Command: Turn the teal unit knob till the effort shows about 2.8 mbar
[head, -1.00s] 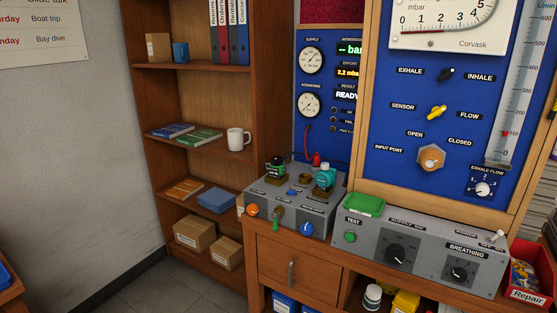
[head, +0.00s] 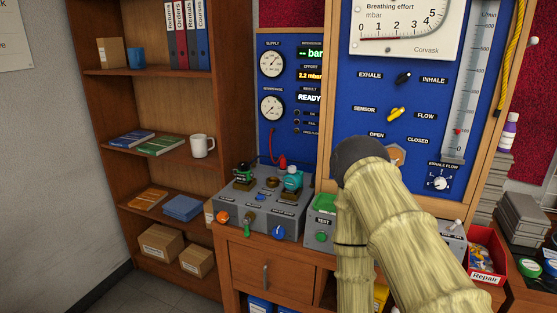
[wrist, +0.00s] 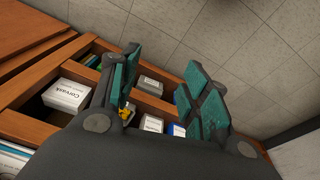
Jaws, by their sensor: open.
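The teal unit (head: 292,179) stands on the right part of the grey bench box (head: 262,205), beside a dark green unit (head: 244,174). Its knob is too small to make out clearly. The effort display (head: 310,75) on the blue panel reads 2.2 mbar. In the wrist view my gripper (wrist: 163,68) is open, its teal-padded fingers apart with nothing held between them. It points down toward the floor and the open shelving, away from the teal unit. In the head view my sleeved arm rises at the right front, and the gripper itself does not show there.
A blue knob (head: 278,231) and an orange knob (head: 223,216) sit on the grey box's front. My arm hides much of the supply box with the green TEST button (head: 321,237). A red Repair bin (head: 485,262) stands at right. White boxes (wrist: 66,95) lie in the shelving below.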

